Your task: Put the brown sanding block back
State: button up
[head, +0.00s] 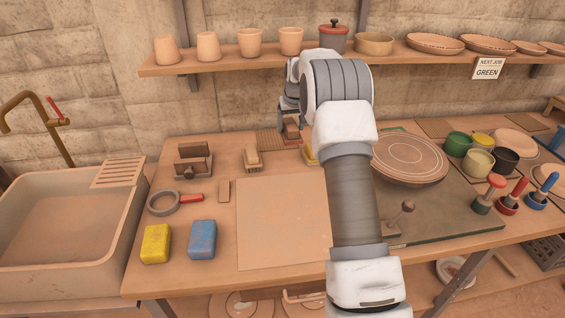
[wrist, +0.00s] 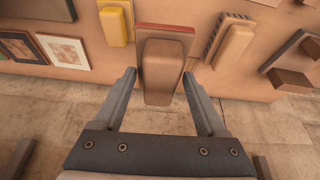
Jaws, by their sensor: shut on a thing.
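The brown sanding block (wrist: 162,72) is between my gripper's two fingers in the wrist view, with a wider reddish base (wrist: 165,30) at its far end. My gripper (wrist: 160,90) is shut on it. In the head view, my gripper (head: 291,118) is at the back of the bench, below the wall shelf, and the block (head: 292,131) shows small beneath it. A ribbed brown mat (head: 268,141) lies just left of the block. I cannot tell whether the block touches the bench.
A tan brush (head: 252,158) and a yellow-topped tool (head: 311,153), partly hidden by my arm, are close by. A dark stand with a brown block (head: 193,161) is further left. The shelf (head: 220,65) with pots runs above. The pale board (head: 283,220) is bare.

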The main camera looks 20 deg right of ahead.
jog(key=w+d, duration=0.3)
jog(key=d, duration=0.6)
jog(key=shift+m, duration=0.3)
jog(key=a+f+b, duration=0.1)
jog(key=a+f, duration=0.1)
jog(key=a, duration=0.1)
jog(key=a+f+b, duration=0.1)
jog(key=a+f, duration=0.1)
jog(key=a, duration=0.2)
jog(key=s+a+f, duration=0.1)
jog(key=a+f, duration=0.1)
jog(key=a, duration=0.2)
jog(key=shift+f+b, duration=0.35)
jog(key=shift+b, duration=0.05)
jog(key=shift+f, duration=2.05)
jog(key=shift+f+b, duration=0.2)
jog(key=shift+b, duration=0.1)
jog(key=o, duration=1.1)
jog(key=shift+r, duration=0.15)
